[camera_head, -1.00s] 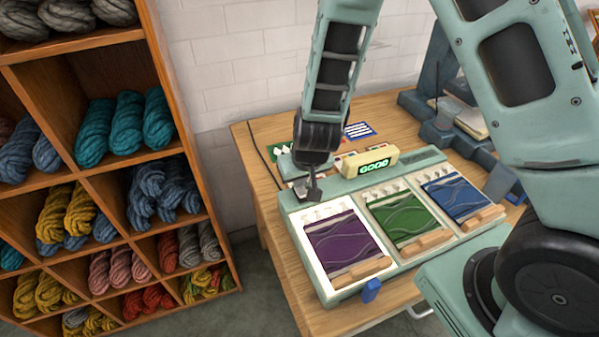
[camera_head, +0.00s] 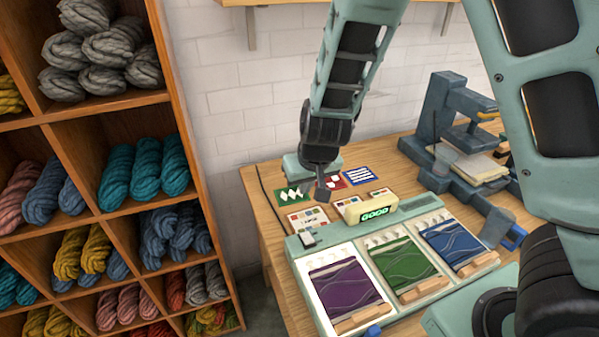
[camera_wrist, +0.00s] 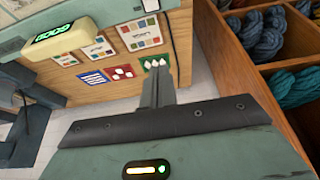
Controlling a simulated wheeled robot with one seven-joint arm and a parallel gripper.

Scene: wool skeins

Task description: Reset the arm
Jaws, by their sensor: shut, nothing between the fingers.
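My gripper (camera_head: 323,190) hangs from my arm above the back of the wooden table, just behind a pale green panel device. In the wrist view its fingers (camera_wrist: 157,88) are together, with nothing held between them. The device (camera_head: 312,252) has a display block (camera_head: 367,207) reading "GOOD" and three bays with a purple swatch (camera_head: 343,288), a green swatch (camera_head: 402,262) and a blue swatch (camera_head: 456,240). The gripper appears clear of the device.
A wooden shelf (camera_head: 160,108) of wool skeins (camera_head: 131,170) stands at left. Small cards (camera_head: 292,195) lie at the table's back. A dark blue press-like machine (camera_head: 446,120) stands at right. A white brick wall (camera_head: 240,105) is behind.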

